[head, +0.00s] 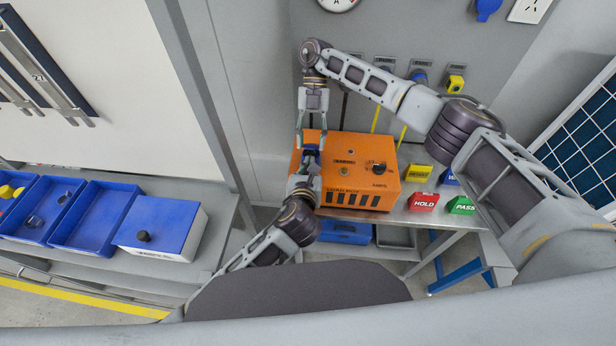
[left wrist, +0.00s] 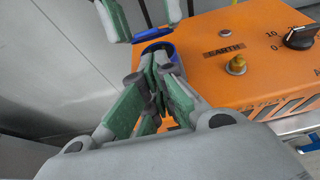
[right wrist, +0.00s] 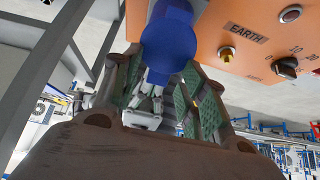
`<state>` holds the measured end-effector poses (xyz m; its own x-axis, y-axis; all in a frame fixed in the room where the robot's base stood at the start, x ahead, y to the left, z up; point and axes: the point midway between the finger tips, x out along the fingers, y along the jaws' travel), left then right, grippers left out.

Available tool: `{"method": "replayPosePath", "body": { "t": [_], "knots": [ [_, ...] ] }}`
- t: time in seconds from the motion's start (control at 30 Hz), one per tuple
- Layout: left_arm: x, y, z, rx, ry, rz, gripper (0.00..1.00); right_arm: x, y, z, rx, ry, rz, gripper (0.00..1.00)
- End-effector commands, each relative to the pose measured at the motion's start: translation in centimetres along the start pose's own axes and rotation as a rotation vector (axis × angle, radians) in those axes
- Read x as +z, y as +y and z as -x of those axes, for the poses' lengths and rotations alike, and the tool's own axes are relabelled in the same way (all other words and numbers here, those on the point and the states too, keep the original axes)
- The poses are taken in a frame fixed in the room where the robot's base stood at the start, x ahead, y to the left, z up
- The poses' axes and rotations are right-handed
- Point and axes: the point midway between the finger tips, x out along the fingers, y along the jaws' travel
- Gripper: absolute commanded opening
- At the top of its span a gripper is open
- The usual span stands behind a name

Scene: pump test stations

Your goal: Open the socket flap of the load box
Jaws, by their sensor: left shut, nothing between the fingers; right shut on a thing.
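The orange load box (head: 348,172) stands on the bench, with a blue socket (head: 311,152) at its left end. The socket also shows in the left wrist view (left wrist: 168,46) and the right wrist view (right wrist: 172,42). My right gripper (head: 312,135) reaches down from behind with its fingers either side of the blue socket part and is shut on it. My left gripper (left wrist: 160,62) is shut and empty, its fingertips at the near side of the socket. The fingers hide much of the socket, so I cannot tell how far the flap stands open.
The box top carries a black knob (head: 379,168) and a brass terminal (left wrist: 236,65). Red HOLD (head: 423,202) and green PASS (head: 461,205) blocks stand right of the box. Blue bins (head: 92,215) sit on a shelf at left. A grey wall panel with hanging leads rises behind.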

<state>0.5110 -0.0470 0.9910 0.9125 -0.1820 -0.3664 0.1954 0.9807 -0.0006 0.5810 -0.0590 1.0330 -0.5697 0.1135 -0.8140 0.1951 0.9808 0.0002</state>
Motion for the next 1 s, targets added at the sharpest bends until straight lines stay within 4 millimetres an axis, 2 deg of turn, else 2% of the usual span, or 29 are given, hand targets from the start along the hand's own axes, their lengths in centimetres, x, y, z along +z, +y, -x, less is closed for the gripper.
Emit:
{"method": "replayPosePath", "body": {
  "t": [0.13,0.67,1.0],
  "knots": [
    [1.0,0.0,-0.2,0.001,0.0,0.001,0.0,0.0,0.0,0.0,0.0,-0.001,-0.001,0.0],
    [1.3,0.0,-0.3,0.001,0.0,-0.001,0.0,0.0,0.0,0.0,0.0,-0.001,-0.001,0.0],
    [2.7,0.1,-0.5,0.001,-0.005,-0.001,0.0,0.0,0.0,0.0,0.0,0.0,-0.001,0.0]
  ]
}}
